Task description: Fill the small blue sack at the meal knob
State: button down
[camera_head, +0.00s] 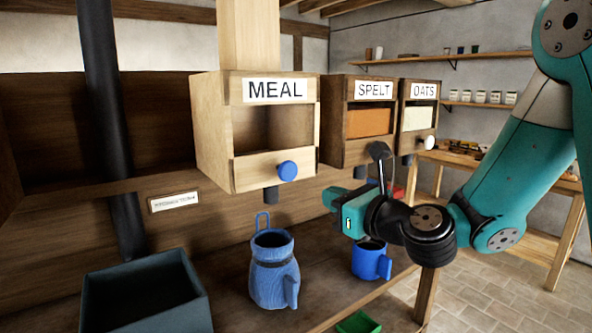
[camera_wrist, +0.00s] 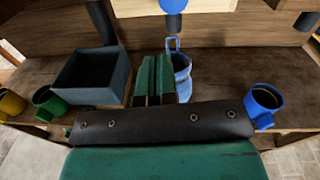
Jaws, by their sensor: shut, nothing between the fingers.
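The small blue sack (camera_head: 273,283) stands upright on the wooden bench below the MEAL box (camera_head: 212,130). Its mouth is open and dark inside, and a loop rises at its back. The blue meal knob (camera_head: 288,171) is on the box front, above the sack, with a dark spout (camera_head: 271,195) under the box. My gripper (camera_head: 332,199) is shut and empty, to the right of the knob and spout and above bench height. In the wrist view the shut fingers (camera_wrist: 155,70) partly cover the sack (camera_wrist: 182,78), and the knob (camera_wrist: 174,5) is at the top edge.
SPELT (camera_head: 338,150) and OATS (camera_head: 404,143) boxes are to the right. A blue mug (camera_head: 370,263) stands right of the sack, under my wrist. A dark open bin (camera_head: 150,310) is at the left, near a black pipe (camera_head: 105,110). Green (camera_wrist: 50,100) and yellow (camera_wrist: 12,103) mugs stand at the wrist view's left.

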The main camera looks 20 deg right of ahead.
jog(key=shift+w+d+r+m+t+h, duration=0.1)
jog(key=shift+d+m+t+h, duration=0.1)
jog(key=shift+d+m, duration=0.2)
jog(key=shift+w+d+m+t+h, duration=0.1)
jog(key=shift+d+m+h, duration=0.15)
jog(key=shift+m, duration=0.15)
jog(key=shift+w, duration=0.1)
jog(key=p, duration=1.3)
send_near(290, 173)
jog(key=x, duration=0.6)
jog(key=shift+a+r, duration=0.1)
jog(key=shift+r, duration=0.15)
jog(key=shift+w+a+f+p, duration=0.2)
jog(key=shift+w+f+p, duration=0.1)
jog(key=shift+w, duration=0.45)
